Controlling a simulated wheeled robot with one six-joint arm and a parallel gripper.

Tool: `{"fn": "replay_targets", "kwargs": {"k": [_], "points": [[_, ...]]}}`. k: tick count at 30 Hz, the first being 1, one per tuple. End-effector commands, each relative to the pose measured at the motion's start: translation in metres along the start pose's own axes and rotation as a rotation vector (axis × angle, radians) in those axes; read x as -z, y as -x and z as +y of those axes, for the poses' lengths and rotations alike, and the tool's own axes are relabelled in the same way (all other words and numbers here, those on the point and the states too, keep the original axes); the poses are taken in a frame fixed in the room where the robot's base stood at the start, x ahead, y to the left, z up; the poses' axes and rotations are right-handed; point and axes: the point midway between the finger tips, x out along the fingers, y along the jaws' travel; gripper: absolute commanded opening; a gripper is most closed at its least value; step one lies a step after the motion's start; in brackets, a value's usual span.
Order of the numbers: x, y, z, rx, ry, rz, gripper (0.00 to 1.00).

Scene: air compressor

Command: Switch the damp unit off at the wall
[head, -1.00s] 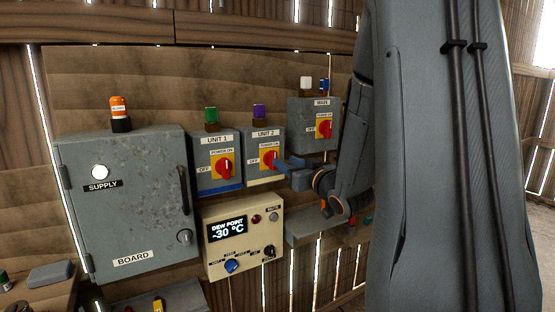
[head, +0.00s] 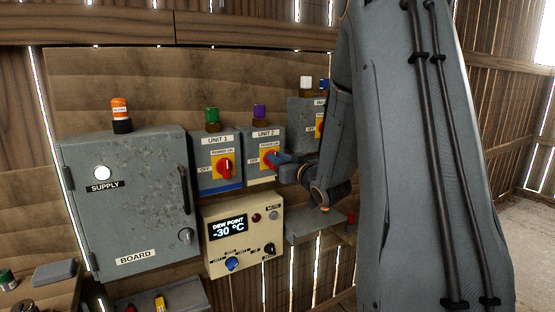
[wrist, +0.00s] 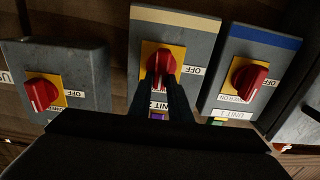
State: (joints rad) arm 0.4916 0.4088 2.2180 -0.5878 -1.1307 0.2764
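The UNIT 2 switch box (head: 264,140) has a purple lamp on top and a red rotary knob (wrist: 161,66) on a yellow plate. My gripper (wrist: 161,72) is at this knob, one dark finger on either side of its handle. The gap is narrow; I cannot tell whether the fingers press on it. The handle points down in the wrist view, away from the OFF label. The UNIT 1 box (head: 216,149) has a green lamp and its own red knob (head: 224,168). The dew point panel (head: 242,255) reads -30 °C.
The grey BOARD cabinet (head: 125,205) with its orange beacon stands left of the switches. The MAIN box (head: 303,115) is partly hidden behind my arm; its red knob shows in the wrist view (wrist: 42,93). A shelf (head: 312,228) is below right.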

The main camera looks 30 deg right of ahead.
Motion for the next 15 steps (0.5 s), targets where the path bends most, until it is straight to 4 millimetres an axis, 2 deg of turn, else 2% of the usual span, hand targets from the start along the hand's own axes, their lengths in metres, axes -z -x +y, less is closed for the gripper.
{"fn": "replay_targets", "kwargs": {"k": [8,15], "points": [[-0.0003,-0.0001,-0.0004,0.000,0.024,0.000,0.00],[-0.0014,-0.0008,-0.0022,0.001,0.140,0.002,0.00]]}}
